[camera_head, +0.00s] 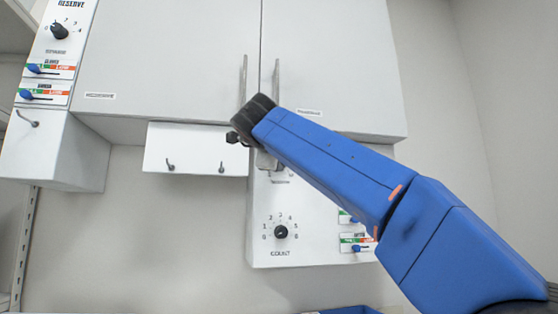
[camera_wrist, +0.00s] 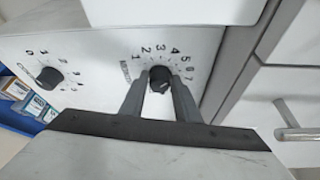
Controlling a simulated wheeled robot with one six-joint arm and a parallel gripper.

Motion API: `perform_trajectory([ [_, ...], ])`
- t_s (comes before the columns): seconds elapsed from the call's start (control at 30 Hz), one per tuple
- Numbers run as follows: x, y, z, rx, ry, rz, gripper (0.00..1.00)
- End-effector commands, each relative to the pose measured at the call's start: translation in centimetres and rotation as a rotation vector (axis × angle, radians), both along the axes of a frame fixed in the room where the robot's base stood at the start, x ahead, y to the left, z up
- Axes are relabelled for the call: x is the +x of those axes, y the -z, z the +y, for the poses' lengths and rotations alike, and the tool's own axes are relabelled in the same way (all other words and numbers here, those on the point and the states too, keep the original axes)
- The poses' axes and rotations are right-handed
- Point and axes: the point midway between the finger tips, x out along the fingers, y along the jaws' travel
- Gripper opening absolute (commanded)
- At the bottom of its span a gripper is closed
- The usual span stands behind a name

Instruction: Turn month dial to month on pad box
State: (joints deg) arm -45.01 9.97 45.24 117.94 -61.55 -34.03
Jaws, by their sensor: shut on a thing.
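A black dial knob (camera_wrist: 160,80) is on the white panel in the wrist view, ringed by printed numbers; I make out 1 to 7. The label beside it is too blurred to read, so I cannot confirm it is the month dial. My gripper (camera_wrist: 160,88) has a finger on each side of this knob and is shut on it. Its pointer direction is unclear. In the head view my gripper (camera_head: 266,160) is at the upper part of the panel (camera_head: 318,222), and the arm hides that dial. I cannot identify a pad box with a readable month.
Below is a COUNT dial (camera_head: 281,232), also in the wrist view (camera_wrist: 50,77), with blue sliders (camera_head: 357,247) to its right. Cabinet handles (camera_head: 276,85) stick out above. Hooks (camera_head: 221,167) are left. Small boxes (camera_wrist: 18,88) sit in a blue container (camera_wrist: 14,118).

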Motion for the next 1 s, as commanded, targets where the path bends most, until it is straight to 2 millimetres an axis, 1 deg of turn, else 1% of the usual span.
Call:
perform_trajectory([
  [0.3, 0.1, 0.1, -0.1, -0.001, 0.003, 0.003, 0.07],
  [0.33, 0.1, 0.1, -0.1, -0.001, 0.003, 0.003, 0.36],
  [0.37, 0.1, 0.1, -0.1, -0.001, 0.003, 0.003, 0.43],
  [0.4, 0.1, 0.1, -0.1, -0.001, 0.003, 0.002, 0.48],
  [0.67, 0.0, 0.0, 0.0, -0.001, 0.001, 0.000, 0.48],
  [0.77, -0.4, 0.0, 0.0, -0.001, 0.000, 0.000, 0.48],
  [0.87, -1.3, -0.1, 0.2, -0.002, -0.001, 0.000, 0.48],
  [1.0, -3.7, -0.2, 0.4, -0.002, -0.002, 0.000, 0.48],
])
